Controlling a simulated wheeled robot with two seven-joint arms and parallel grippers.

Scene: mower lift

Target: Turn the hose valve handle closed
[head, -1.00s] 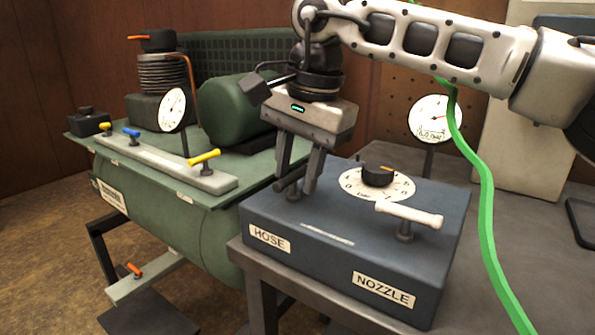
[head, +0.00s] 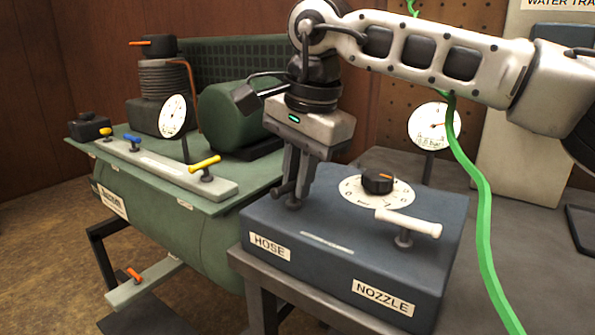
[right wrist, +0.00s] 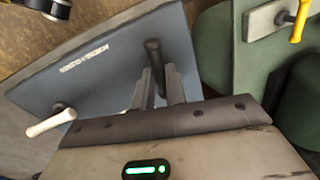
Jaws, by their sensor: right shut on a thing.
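The blue-grey valve box (head: 335,262) stands on the bench with a HOSE label at the left and a NOZZLE label at the right. The dark hose valve handle (head: 284,189) is above the HOSE label, partly hidden by my fingers. In the right wrist view the dark handle (right wrist: 153,52) sits between the two fingers. My right gripper (head: 292,194) comes down from above and is shut on it. The fingers also show in the right wrist view (right wrist: 157,88). My left gripper is in neither view.
A white nozzle handle (head: 408,222) and a black dial knob (head: 377,182) are on the same box. A green hose (head: 484,215) hangs at the right, near a round gauge (head: 433,127). The green compressor (head: 165,215) with coloured levers stands close at the left.

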